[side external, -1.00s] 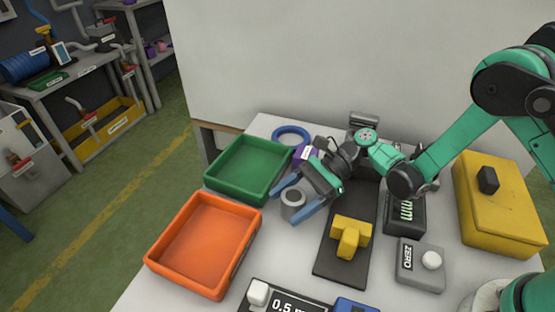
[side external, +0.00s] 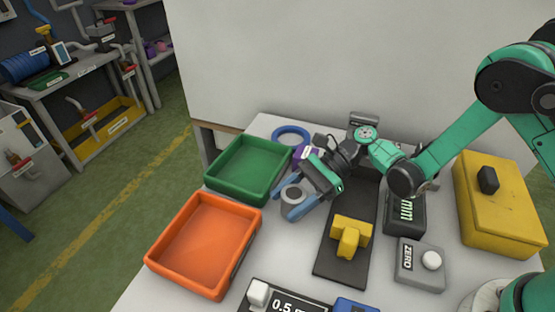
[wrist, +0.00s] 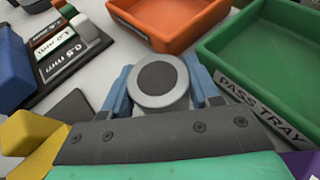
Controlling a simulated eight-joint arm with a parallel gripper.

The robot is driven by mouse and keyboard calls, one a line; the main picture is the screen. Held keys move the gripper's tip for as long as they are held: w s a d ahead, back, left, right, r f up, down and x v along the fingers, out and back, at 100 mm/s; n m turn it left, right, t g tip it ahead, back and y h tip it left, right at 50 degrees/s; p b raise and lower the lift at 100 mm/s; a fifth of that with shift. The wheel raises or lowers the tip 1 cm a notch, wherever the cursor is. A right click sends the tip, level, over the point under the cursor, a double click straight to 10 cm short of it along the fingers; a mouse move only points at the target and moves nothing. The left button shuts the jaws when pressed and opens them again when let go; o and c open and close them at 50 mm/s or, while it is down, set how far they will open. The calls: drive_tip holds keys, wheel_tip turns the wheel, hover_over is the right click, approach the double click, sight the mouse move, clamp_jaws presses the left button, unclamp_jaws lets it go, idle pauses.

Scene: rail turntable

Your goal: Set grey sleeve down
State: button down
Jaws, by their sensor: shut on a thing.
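The grey sleeve (side external: 292,196) is a short upright ring-topped cylinder. It is between the blue fingers of my gripper (side external: 291,200), which are shut on it. In the wrist view the sleeve (wrist: 159,80) shows its pale rim and dark round centre, with a finger touching each side. It is over the white table beside the green tray (side external: 214,183) and the orange tray (side external: 254,226). I cannot tell whether its base touches the table. In the wrist view the green tray carries a "PASS TRAY" label.
A dark plate (side external: 331,266) with a yellow block (side external: 349,235) lies right of the sleeve. A blue ring (side external: 291,131) and a purple object (side external: 302,152) are behind it. A grey ZERO box (side external: 420,272), a black "mm" display (side external: 405,215) and a yellow case (side external: 499,215) stand further right.

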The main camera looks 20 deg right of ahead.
wheel_tip(320, 180, up, 19)
drive_tip(key=w+d+r+m+t+h, duration=0.3)
drive_tip(key=d+m+t+h, duration=0.1)
drive_tip(key=d+m+t, duration=0.3)
drive_tip(key=w+d+r+m+t+h, duration=0.2)
drive_tip(key=d+m+t+h, duration=0.3)
drive_tip(key=d, duration=0.5)
drive_tip(key=r+m+t, duration=0.1)
drive_tip(key=m+t, duration=0.1)
drive_tip(key=m, duration=0.1)
drive_tip(key=shift+w+r+m+h, duration=0.3)
drive_tip(key=shift+w+r+m, duration=0.1)
drive_tip(key=n+g+y, duration=1)
drive_tip(key=n+g, duration=0.4)
drive_tip(key=n, duration=0.2)
hover_over(291, 194)
wheel_tip(291, 194, down, 6)
drive_tip(key=shift+s+f, duration=0.1)
drive_tip(key=shift+f, duration=0.05)
drive_tip(key=shift+f, duration=0.1)
